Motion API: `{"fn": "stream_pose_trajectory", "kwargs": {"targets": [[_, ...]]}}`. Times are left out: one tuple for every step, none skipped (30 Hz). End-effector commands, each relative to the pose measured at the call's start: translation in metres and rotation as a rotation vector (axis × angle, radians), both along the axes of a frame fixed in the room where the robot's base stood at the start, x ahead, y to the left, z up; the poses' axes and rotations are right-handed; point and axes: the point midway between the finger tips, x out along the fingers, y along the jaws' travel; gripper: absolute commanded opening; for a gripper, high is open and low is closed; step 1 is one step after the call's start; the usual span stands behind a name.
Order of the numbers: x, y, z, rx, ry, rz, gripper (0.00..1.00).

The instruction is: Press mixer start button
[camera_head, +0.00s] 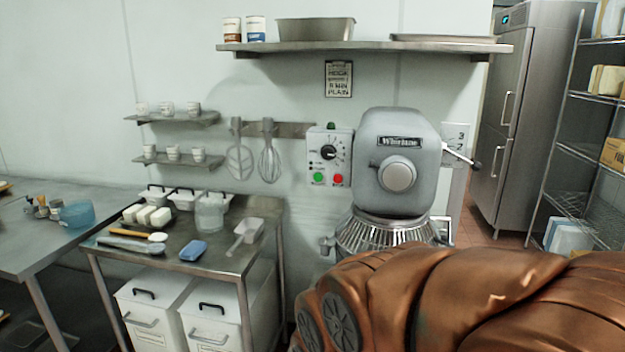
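A large grey stand mixer (392,165) labelled "Whirlane" stands against the wall, right of centre. Its control panel (331,156) is on the left of the mixer head. The panel has a black dial (328,152), a green button (318,177) at lower left and a red button (338,178) at lower right. A wire guard (385,234) shows under the head. The mixer's lower part is hidden behind my large copper-coloured arm, which fills the lower right. My gripper is not in view.
A steel table (230,262) at left holds white tubs, a clear pitcher (209,213), a blue sponge (193,250) and a scoop (246,236). White bins (152,308) stand under it. A shelf (365,45) runs above the mixer. A fridge (515,110) and wire rack (590,150) stand at right.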

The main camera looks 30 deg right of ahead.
Motion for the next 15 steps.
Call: {"fn": "stream_pose_trajectory", "kwargs": {"targets": [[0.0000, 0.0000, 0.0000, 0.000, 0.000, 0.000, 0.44], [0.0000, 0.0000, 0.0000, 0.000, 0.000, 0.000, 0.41], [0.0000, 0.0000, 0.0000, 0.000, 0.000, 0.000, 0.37], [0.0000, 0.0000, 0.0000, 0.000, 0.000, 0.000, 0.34], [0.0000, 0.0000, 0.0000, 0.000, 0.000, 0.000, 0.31], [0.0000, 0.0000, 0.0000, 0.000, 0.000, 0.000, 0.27], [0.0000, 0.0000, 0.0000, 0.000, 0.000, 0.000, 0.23], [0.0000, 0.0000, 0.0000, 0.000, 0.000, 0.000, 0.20], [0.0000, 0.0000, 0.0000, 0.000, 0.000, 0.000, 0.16], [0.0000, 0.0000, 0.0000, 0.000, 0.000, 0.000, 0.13], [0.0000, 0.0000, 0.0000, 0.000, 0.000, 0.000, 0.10], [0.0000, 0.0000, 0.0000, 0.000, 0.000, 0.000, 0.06], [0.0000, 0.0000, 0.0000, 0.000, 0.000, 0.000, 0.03], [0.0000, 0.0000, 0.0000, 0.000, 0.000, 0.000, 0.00], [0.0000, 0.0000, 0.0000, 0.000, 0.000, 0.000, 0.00]]}}
